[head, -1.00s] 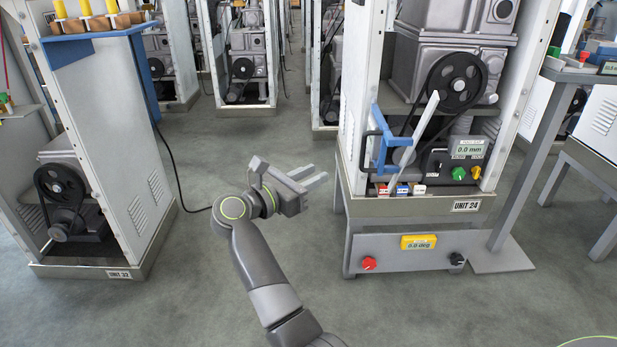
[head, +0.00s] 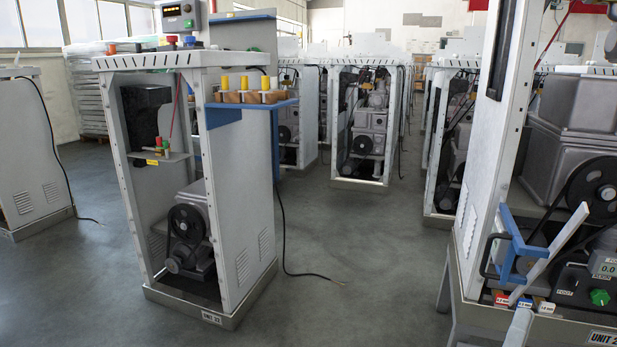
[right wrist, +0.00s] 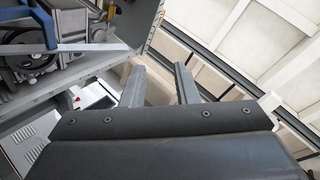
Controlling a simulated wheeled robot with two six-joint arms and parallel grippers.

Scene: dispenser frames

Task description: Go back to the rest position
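My right gripper is open and empty in the right wrist view (right wrist: 160,72), with its two grey fingers apart and nothing between them. My left gripper is not in view.
A machine unit (head: 235,200) with a blue shelf (head: 232,104) stands left of centre. A black cable (head: 283,225) trails onto the floor. Open grey floor (head: 365,260) lies between the units.

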